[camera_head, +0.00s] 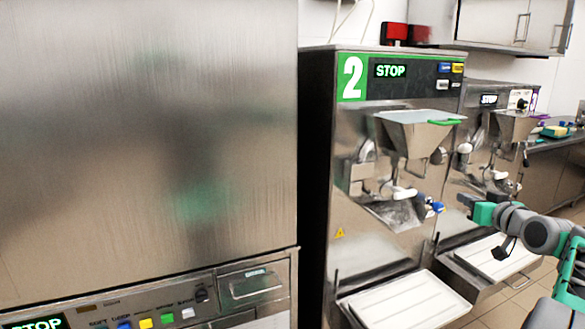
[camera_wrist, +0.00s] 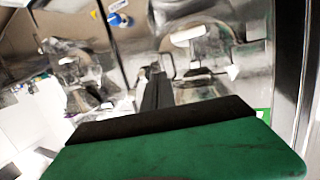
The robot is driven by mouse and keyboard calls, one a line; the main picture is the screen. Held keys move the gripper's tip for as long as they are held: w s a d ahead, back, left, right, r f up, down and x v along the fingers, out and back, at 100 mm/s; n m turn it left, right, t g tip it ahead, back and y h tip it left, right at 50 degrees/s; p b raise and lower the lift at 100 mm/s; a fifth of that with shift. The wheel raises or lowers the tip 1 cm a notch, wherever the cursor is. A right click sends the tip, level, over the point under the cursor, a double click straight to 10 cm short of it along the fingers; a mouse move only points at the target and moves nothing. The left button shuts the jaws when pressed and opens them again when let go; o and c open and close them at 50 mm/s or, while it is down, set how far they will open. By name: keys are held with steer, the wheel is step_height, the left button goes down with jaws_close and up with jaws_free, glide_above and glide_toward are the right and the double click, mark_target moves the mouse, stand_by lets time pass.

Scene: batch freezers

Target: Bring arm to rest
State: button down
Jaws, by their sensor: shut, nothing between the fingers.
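My arm (camera_head: 545,236) reaches in from the right edge of the head view, grey with green parts. My gripper (camera_head: 466,201) points left, in front of the gap between the two batch freezers. In the wrist view my gripper (camera_wrist: 157,92) shows as dark fingers close together beyond a green housing, shut and empty. The batch freezer marked 2 (camera_head: 317,150) stands to the left of my gripper. The second freezer (camera_head: 480,160) stands behind it. I cannot tell from these views exactly how far the fingertips are from the freezer fronts.
A large steel cabinet (camera_head: 150,130) fills the left of the head view, with a button panel (camera_head: 160,318) below. White trays (camera_head: 410,300) jut out below the freezer spouts, one (camera_head: 495,258) near my arm. A counter (camera_head: 555,145) stands at the back right. Tiled floor shows at lower right.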

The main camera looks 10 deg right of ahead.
steer(key=w+a+f+g+y+p, duration=0.1)
steer(key=a+f+g, duration=0.1)
steer(key=a, duration=0.6)
steer(key=w+a+f+g+p, duration=0.1)
steer(key=a+g, duration=0.1)
steer(key=a, duration=0.7)
steer(key=s+a+f+g+p, duration=0.35)
steer(key=s+a, duration=0.35)
steer(key=a, duration=0.5)
steer(key=s+a+f+g, duration=0.2)
steer(key=s+a+f, duration=0.3)
steer(key=s, duration=0.5)
steer(key=s+a+f+n+g+p, duration=0.1)
steer(key=s+a+f+g, duration=0.2)
steer(key=s, duration=0.7)
steer(key=shift+s+a+f+p, duration=0.35)
steer(key=shift+a+f, duration=0.5)
steer(key=shift+a, duration=0.3)
